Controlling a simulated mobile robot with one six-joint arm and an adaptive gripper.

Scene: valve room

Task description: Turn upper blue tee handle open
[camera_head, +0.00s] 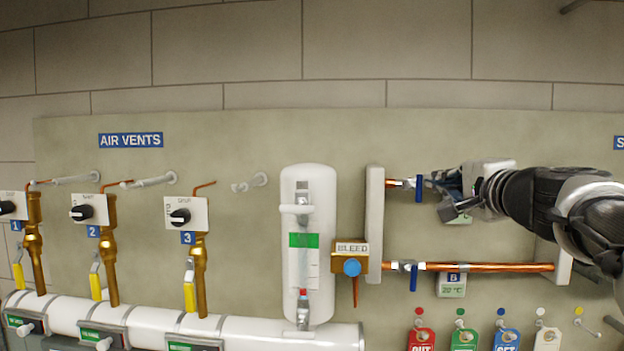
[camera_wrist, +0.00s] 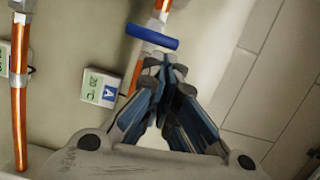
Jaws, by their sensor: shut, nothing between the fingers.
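The upper blue tee handle (camera_head: 419,188) sits on the upper copper pipe (camera_head: 396,184). It stands upright in the head view, crosswise to the pipe. In the wrist view the blue handle (camera_wrist: 152,37) lies just beyond my fingertips, also crosswise to its copper pipe. My gripper (camera_head: 438,184) is right of the handle in the head view. My gripper (camera_wrist: 165,66) is shut and empty, with its fingertips close to the handle; I cannot tell whether they touch it. My gripper and arm hide the upper pipe's right part.
A lower blue tee handle (camera_head: 413,278) is on the lower copper pipe (camera_head: 490,267). A small tag (camera_wrist: 103,88) hangs beside the upper pipe. Left are a white cylinder (camera_head: 308,220) and a BLEED valve (camera_head: 352,267). Several coloured tags hang below. The wall above is clear.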

